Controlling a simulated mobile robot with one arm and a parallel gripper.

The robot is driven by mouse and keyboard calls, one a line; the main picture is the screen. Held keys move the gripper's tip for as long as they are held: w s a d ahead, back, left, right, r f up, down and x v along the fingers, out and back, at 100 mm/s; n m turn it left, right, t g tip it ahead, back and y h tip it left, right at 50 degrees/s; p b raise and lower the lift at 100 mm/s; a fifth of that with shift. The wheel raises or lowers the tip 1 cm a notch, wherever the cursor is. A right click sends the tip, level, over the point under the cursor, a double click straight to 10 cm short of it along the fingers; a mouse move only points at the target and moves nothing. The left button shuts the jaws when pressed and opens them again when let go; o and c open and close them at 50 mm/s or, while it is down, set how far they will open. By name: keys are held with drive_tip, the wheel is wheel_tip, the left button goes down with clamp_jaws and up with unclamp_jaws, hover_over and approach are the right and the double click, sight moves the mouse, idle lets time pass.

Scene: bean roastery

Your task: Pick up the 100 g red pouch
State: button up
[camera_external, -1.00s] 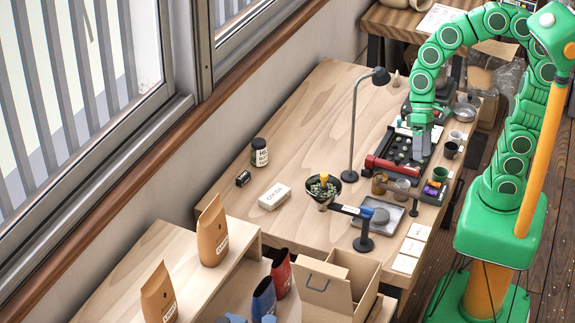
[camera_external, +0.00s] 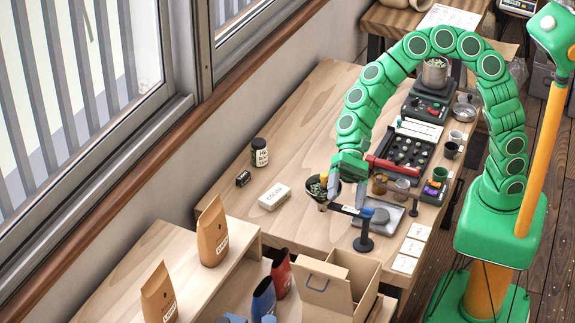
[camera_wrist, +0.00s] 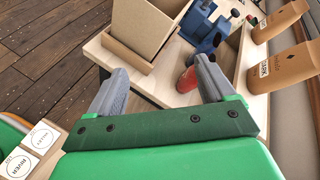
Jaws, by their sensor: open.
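The red pouch (camera_external: 281,274) stands on the lower shelf surface, beside a dark blue pouch (camera_external: 263,298) and left of the cardboard box. A red item that looks like the same pouch (camera_wrist: 186,80) shows in the wrist view, beside the inner side of the right finger and partly hidden by it. My gripper (camera_external: 348,194) is open and empty over the workbench, near the funnel stand and well behind and right of the red pouch. Its two spread fingers also show in the wrist view (camera_wrist: 160,70). Nothing is between them.
An open cardboard box (camera_external: 350,275) stands right of the pouches. Brown pouches (camera_external: 212,232) stand on the raised shelf at left. The funnel (camera_external: 315,190) and its blue-armed stand (camera_external: 364,236) are close to my gripper. A white carton (camera_external: 274,196) lies on the bench.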

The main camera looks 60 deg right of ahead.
sight(282, 280)
drive_tip(key=w+a+f+m+t, duration=0.1)
drive_tip(key=w+a+f+m, duration=0.2)
drive_tip(key=f, duration=0.2)
drive_tip(key=w+a+f+m+t, duration=0.1)
drive_tip(key=w+a+f+m, duration=0.2)
drive_tip(key=f, duration=0.3)
drive_tip(key=w+a+f+m+t+y, duration=0.1)
drive_tip(key=w+a+f+m, duration=0.3)
drive_tip(key=a+f, duration=0.1)
drive_tip(key=shift+w+a+f, duration=0.15)
drive_tip(key=shift+a+f, duration=0.05)
drive_tip(key=shift+f, duration=0.2)
drive_tip(key=shift+x, duration=3.9)
drive_tip(key=shift+r, duration=0.1)
drive_tip(key=c, duration=1)
